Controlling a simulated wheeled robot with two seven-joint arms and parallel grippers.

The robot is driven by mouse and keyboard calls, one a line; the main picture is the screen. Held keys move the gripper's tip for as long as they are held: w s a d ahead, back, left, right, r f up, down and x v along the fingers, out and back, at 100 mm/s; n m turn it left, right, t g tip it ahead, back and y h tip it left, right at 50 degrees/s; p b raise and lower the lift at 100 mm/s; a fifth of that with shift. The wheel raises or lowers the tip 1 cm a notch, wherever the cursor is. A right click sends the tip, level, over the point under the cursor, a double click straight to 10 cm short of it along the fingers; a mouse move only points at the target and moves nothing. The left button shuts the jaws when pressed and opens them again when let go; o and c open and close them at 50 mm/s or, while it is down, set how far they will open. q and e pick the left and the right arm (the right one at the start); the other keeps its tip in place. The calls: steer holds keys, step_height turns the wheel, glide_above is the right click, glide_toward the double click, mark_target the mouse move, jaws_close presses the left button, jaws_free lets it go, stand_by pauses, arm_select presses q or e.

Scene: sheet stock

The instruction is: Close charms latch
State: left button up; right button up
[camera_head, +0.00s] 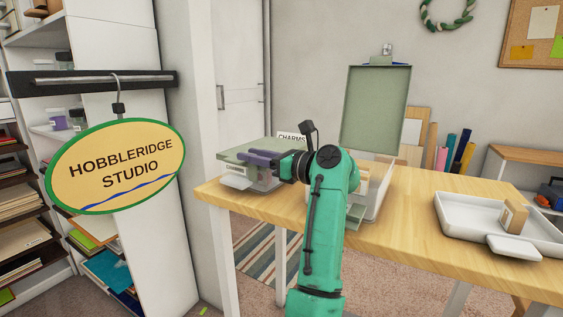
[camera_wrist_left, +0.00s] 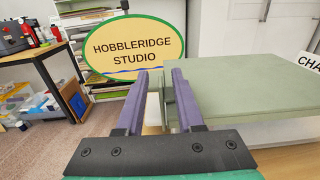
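The charms box (camera_head: 250,181) is a pale box with a flat green lid (camera_head: 243,154), lying shut at the table's left end; the lid also fills the right of the left wrist view (camera_wrist_left: 245,95). A CHARMS card (camera_head: 292,137) stands behind it. My left gripper (camera_head: 258,158), with purple fingers, is at the lid. In the left wrist view its fingers (camera_wrist_left: 167,100) are apart, and a narrow green piece (camera_wrist_left: 167,92) at the lid's edge shows between them. I cannot tell if they touch it. The latch's state is not clear. My right gripper is not in view.
Another pale box (camera_head: 377,205) with its green lid (camera_head: 375,110) standing up is partly hidden by my left arm. A white tray (camera_head: 455,217) with a brown block (camera_head: 513,215) is on the right. A hanging oval sign (camera_head: 115,165) is at left.

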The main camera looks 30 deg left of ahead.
arm_select(q)
steer(key=d, duration=1)
steer(key=shift+s+d, duration=0.3)
steer(key=shift+d, duration=0.1)
